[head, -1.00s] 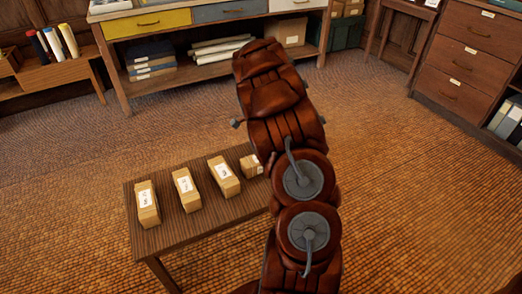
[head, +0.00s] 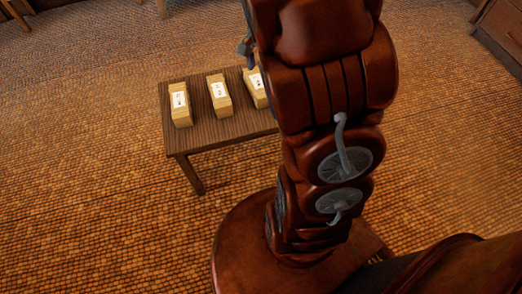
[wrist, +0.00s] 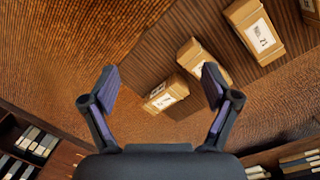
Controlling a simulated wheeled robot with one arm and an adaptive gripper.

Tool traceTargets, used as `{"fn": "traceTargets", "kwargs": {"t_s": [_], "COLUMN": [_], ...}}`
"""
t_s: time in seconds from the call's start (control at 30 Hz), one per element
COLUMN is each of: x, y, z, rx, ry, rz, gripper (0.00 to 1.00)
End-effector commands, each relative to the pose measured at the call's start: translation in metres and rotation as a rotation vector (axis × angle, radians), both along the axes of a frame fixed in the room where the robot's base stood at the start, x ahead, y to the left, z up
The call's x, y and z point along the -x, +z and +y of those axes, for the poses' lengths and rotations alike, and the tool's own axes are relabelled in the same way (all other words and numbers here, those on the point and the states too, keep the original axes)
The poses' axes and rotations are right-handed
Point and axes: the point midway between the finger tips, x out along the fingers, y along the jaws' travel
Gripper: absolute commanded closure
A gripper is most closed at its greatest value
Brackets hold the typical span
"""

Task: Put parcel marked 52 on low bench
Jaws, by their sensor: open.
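Several tan box parcels stand in a row on a low slatted wooden table (head: 230,128). In the head view I see a left parcel (head: 180,104), a middle parcel (head: 219,95) and a right parcel (head: 257,87) partly behind my arm. Their white labels are too small to read there. In the wrist view one parcel (wrist: 254,32) has a label that seems to end in 21. Two more parcels (wrist: 205,60) (wrist: 165,93) show near my gripper (wrist: 160,78), which is open and empty above the table's end. I cannot tell which parcel is 52.
Shelves with binders (wrist: 35,140) show at the lower left of the wrist view. A wooden drawer cabinet (head: 500,30) is at the head view's upper right. The woven floor (head: 90,180) left of the table is clear. My arm hides the table's right end.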

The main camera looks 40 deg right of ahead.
Motion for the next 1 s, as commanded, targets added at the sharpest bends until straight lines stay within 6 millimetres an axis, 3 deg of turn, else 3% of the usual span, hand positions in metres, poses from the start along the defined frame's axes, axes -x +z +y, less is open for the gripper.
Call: {"fn": "traceTargets", "kwargs": {"t_s": [0.03,0.2,0.5,0.73,1.0], "x": [0.011,0.052,0.138,0.19,0.204], "y": [0.005,0.017,0.021,0.017,0.014], "z": [0.018,0.068,0.139,0.164,0.169], "rx": [-0.01,-0.053,-0.14,-0.186,-0.198], "ry": [0.066,0.305,0.76,1.024,1.1], "rz": [0.005,0.028,0.075,0.105,0.119], "gripper": [0.13,0.13,0.13,0.13,0.13]}}
